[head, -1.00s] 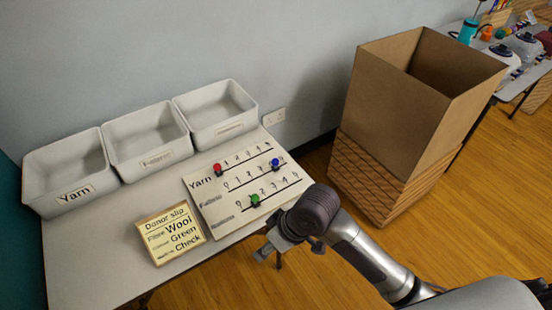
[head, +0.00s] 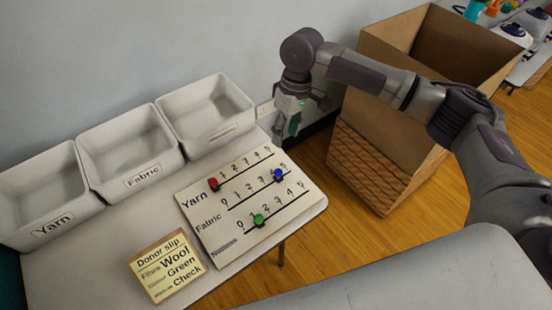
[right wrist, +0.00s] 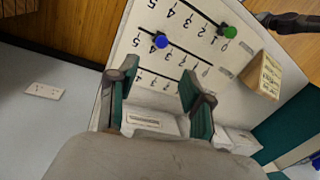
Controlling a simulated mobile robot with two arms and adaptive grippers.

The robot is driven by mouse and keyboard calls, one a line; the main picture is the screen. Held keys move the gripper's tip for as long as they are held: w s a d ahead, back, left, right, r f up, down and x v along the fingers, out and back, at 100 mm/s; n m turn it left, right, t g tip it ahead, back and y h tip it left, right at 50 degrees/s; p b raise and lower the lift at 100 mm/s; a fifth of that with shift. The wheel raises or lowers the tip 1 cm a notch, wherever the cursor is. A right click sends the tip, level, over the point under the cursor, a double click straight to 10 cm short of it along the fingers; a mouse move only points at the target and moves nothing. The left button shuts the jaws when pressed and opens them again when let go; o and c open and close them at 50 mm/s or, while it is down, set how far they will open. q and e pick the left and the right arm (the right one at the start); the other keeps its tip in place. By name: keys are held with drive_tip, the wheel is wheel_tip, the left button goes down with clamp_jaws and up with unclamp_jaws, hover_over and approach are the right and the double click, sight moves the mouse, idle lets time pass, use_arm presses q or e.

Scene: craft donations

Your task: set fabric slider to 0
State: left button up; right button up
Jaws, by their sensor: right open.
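The slider board (head: 215,245) lies on the table with three rows. The blue knob (head: 278,175) is on the Fabric row near its high end, around 4. The red knob (head: 213,184) is at the low end of the Yarn row. The green knob (head: 258,220) is around 1 on the lowest row. My right gripper (head: 290,122) is open and empty, above and beyond the board's far right corner. In the right wrist view its open fingers (right wrist: 158,78) point over the board, with the blue knob (right wrist: 161,41) ahead and apart from them. My left gripper is not in view.
Three white bins stand along the wall, including Yarn (head: 45,238) and Fabric (head: 135,190). A donor slip (head: 167,266) leans in front, reading Wool, Green, Check. A tall cardboard box (head: 385,150) stands right of the table, behind my right arm. A wall socket (right wrist: 43,91) is close by.

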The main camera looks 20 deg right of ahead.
hover_over(279, 170)
drive_tip(key=d, duration=0.1)
wheel_tip(279, 170, down, 5)
drive_tip(key=f, duration=0.3)
drive_tip(key=shift+w+a+f, duration=0.15)
drive_tip(key=shift+w+f, duration=0.15)
drive_tip(key=shift+f, duration=0.05)
drive_tip(key=shift+s+a+f+p, duration=0.1)
drive_tip(key=shift+f+p, duration=0.05)
drive_tip(key=shift+f, duration=0.45)
drive_tip(key=shift+s+a+f+p, duration=0.1)
drive_tip(key=shift+f+p, duration=0.05)
drive_tip(key=shift+f, duration=0.75)
drive_tip(key=shift+a+f, duration=0.1)
drive_tip(key=shift+f, duration=0.25)
drive_tip(key=shift+c, duration=0.5)
drive_tip(key=c, duration=0.8)
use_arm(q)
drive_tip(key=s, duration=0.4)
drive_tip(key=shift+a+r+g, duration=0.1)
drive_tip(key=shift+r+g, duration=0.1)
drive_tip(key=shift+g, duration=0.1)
use_arm(e)
clamp_jaws()
